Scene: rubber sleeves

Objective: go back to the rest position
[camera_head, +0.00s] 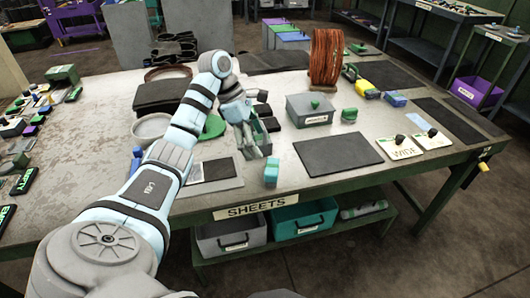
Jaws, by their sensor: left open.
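My left arm reaches in from the lower left over the table (300,185). My left gripper (257,150) points down over the middle of the table, with its fingers apart. A small green-grey thing shows at the fingers, and I cannot tell whether they touch it. A small teal block (271,172) stands just in front of the gripper, near the table's front edge. My right gripper is not in view.
A dark flat mat (338,154) lies right of the gripper. Behind it are a grey box (311,110) and a copper-coloured spool (325,57). Left are a white round dish (150,128) and a dark folded stack (162,95).

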